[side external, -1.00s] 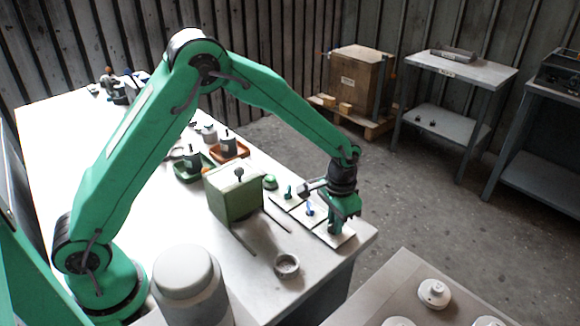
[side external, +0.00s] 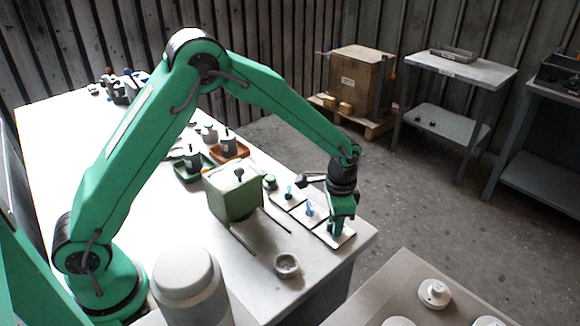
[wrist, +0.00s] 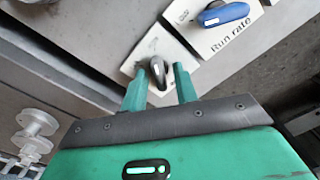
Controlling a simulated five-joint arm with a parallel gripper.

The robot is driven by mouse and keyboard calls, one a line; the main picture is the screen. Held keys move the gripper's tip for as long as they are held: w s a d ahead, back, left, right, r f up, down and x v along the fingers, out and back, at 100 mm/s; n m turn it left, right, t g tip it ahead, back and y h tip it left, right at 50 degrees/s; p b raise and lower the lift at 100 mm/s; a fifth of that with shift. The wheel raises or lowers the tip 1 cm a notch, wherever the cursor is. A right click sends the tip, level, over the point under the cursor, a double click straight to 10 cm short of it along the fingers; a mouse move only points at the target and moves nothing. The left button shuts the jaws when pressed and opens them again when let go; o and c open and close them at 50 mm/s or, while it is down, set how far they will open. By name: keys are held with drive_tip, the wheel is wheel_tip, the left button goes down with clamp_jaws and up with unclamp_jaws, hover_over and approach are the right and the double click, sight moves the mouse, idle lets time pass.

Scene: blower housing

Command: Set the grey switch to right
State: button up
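The grey switch (wrist: 156,72) is a dark grey, elongated knob on a white plate in the wrist view. My gripper (wrist: 160,72) has its two green fingers apart, one on each side of the knob. A narrow gap shows beside the knob, and I cannot tell whether either finger touches it. In the side view my gripper (side external: 335,234) is low over the nearest white plate (side external: 345,240) of a row, and hides the grey switch there. The label of its plate is not readable.
The blue switch (wrist: 222,14), on a plate marked "Run rate", is close beside it. A teal switch (side external: 288,193) stands farther along the row. A green box (side external: 233,196) with a dark knob and a small round cup (side external: 287,264) stand on the bench nearby.

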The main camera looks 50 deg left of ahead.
idle(0.3)
drive_tip(key=shift+r, duration=2.9)
drive_tip(key=shift+r, duration=0.1)
drive_tip(key=shift+s+a+r, duration=0.2)
drive_tip(key=shift+r, duration=0.3)
drive_tip(key=s+a+r+n+t, duration=0.2)
drive_tip(key=s+a+r, duration=0.25)
drive_tip(key=r, duration=0.25)
drive_tip(key=s+a+r+n+t, duration=0.1)
drive_tip(key=s+a+r+n, duration=0.15)
drive_tip(key=s+r, duration=0.4)
drive_tip(key=s+a+r+n+t, duration=0.1)
drive_tip(key=s+a, duration=0.1)
drive_tip(key=s, duration=0.5)
drive_tip(key=s+a+r+n+t, duration=0.1)
drive_tip(key=s+a, duration=0.2)
drive_tip(key=s, duration=0.3)
drive_tip(key=shift+s+a+r+t, duration=0.3)
drive_tip(key=shift+s, duration=0.1)
